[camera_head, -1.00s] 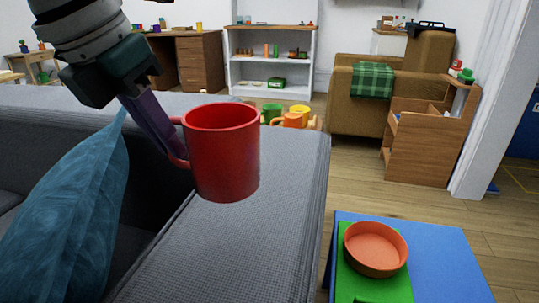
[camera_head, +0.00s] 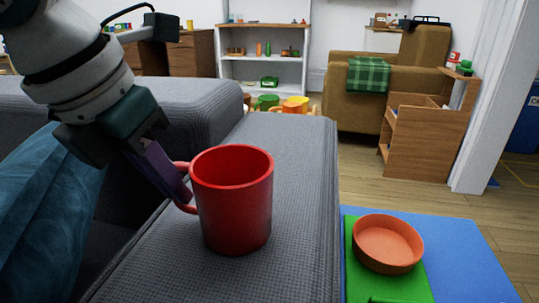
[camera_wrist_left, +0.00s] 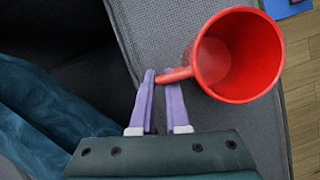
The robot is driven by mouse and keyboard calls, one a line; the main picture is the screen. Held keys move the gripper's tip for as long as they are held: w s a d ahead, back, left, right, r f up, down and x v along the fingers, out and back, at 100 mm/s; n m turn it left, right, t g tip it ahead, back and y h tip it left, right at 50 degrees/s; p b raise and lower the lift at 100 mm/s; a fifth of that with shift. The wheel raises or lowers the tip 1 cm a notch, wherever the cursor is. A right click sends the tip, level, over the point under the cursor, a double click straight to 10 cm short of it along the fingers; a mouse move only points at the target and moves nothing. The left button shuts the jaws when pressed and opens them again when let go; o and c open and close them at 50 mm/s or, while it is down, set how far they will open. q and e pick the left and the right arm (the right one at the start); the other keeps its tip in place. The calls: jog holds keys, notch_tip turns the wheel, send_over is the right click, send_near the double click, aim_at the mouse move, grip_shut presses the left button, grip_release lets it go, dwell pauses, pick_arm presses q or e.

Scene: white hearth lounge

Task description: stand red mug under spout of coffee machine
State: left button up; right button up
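The red mug (camera_head: 236,205) is upright and empty over the grey sofa armrest in the head view; whether its base touches the fabric I cannot tell. My left gripper (camera_head: 180,190) reaches in from the left, its purple fingers at the mug's handle. In the left wrist view, the fingertips of the left gripper (camera_wrist_left: 160,78) are close together around the handle, and the open mug (camera_wrist_left: 238,55) sits to their right. My right gripper is in neither view. I cannot make out a coffee machine or spout in these frames.
A teal cushion (camera_head: 45,215) lies left on the sofa. A white shelf (camera_head: 263,65), brown armchair (camera_head: 400,90) and wooden cart (camera_head: 425,135) stand behind. Open wooden floor shows right of the sofa.

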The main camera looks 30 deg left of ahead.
pick_arm(q)
jog(key=o, duration=0.4)
jog(key=shift+w+a, duration=0.1)
jog(key=shift+a, duration=0.05)
jog(key=shift+r, duration=0.1)
